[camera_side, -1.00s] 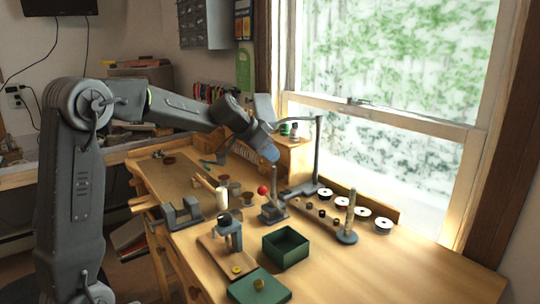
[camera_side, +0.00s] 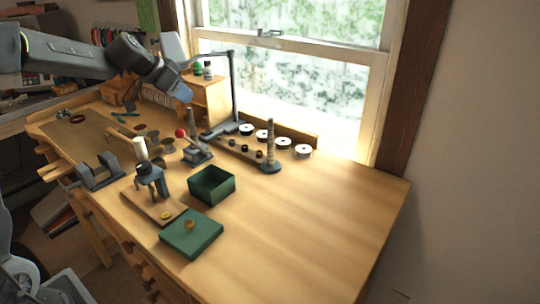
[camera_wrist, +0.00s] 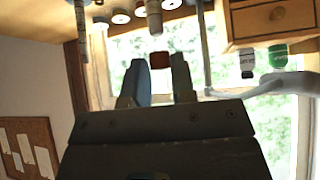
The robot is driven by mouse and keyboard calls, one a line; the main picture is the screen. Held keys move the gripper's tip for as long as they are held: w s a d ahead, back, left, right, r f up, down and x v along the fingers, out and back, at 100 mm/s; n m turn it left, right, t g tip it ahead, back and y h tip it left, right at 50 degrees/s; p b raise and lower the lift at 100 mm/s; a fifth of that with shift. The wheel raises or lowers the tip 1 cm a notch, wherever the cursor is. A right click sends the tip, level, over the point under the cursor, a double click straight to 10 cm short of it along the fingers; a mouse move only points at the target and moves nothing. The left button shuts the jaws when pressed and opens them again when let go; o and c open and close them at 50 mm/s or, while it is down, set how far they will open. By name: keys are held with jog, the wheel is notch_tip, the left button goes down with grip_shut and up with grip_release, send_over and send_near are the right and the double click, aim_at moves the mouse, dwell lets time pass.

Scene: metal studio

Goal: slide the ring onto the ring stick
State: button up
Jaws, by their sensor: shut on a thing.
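My gripper (camera_side: 186,93) is at the upper left in the side view, above the bench and near the top of a grey upright stick (camera_side: 188,124) on a block. Another tapered upright stick, on a dark round base, looks like the ring stick (camera_side: 270,144); it stands to the right, apart from my gripper. In the wrist view my gripper (camera_wrist: 163,66) has its fingers close together, shut on the ring. The ring's outline is too small to make out. A dark red piece (camera_wrist: 159,58) shows between the fingertips; I cannot tell whether it is held or lies beyond.
A red-knobbed lever (camera_side: 180,132) is beside the block. A lamp post (camera_side: 232,88) and several spools (camera_side: 282,142) stand behind. A green open box (camera_side: 212,184), its lid (camera_side: 192,233) and a small press (camera_side: 152,183) are in front. The bench's right side is clear.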

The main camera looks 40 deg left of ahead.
jog(key=w+d+r+m+g+h, duration=0.1)
jog(key=w+d+m, duration=0.15)
jog(key=d, duration=0.35)
jog(key=w+d+r+m+h, duration=0.1)
jog(key=w+d+m+h, duration=0.1)
jog(key=w+d, duration=0.35)
jog(key=w+d+m+g+h, duration=0.1)
jog(key=w+d+m, duration=0.1)
jog(key=d, duration=0.6)
jog(key=shift+s+a+f+n, duration=0.1)
jog(key=shift+f+n, duration=0.15)
jog(key=shift+f, duration=1.6)
jog(key=shift+f, duration=1.65)
jog(key=o, duration=0.9)
jog(key=shift+c, duration=0.2)
jog(key=v, duration=1.4)
